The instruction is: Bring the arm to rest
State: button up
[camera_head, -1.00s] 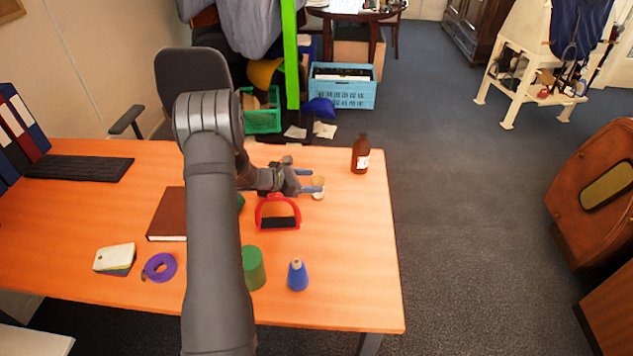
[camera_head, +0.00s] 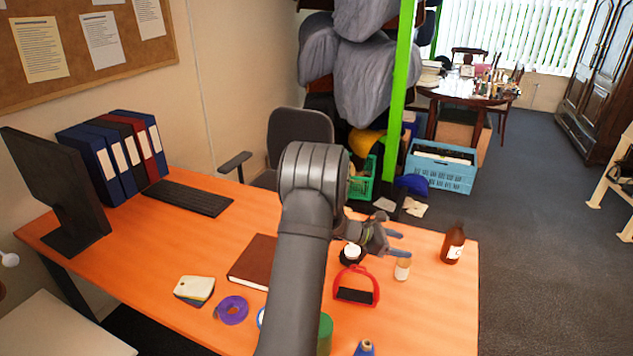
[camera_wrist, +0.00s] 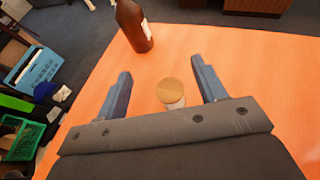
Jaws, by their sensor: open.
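My gripper (camera_head: 402,244) is above the right part of the orange desk (camera_head: 442,310), with its two blue-grey fingers apart and nothing between them. In the wrist view my gripper (camera_wrist: 161,70) is open, and a small jar with a tan lid (camera_wrist: 171,94) shows below, between the fingers. In the head view the jar (camera_head: 402,270) stands upright on the desk, just in front of the fingers. My arm hides part of the desk's middle.
A brown bottle (camera_head: 453,244) stands right of the gripper. A red stirrup (camera_head: 374,287) lies nearer. A brown book (camera_head: 255,261), purple tape roll (camera_head: 232,310), green cylinder (camera_head: 325,335) and blue cone (camera_head: 365,348) are around my arm. The desk's front right is clear.

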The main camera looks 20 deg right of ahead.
aim_at(406, 261)
notch_tip(406, 261, down, 6)
jog(key=x, duration=0.3)
jog(key=shift+a+f, duration=0.1)
jog(key=shift+f, duration=0.25)
jog(key=shift+r, duration=0.25)
notch_tip(406, 261, up, 4)
jog(key=shift+f, duration=0.2)
jog(key=shift+f, duration=0.1)
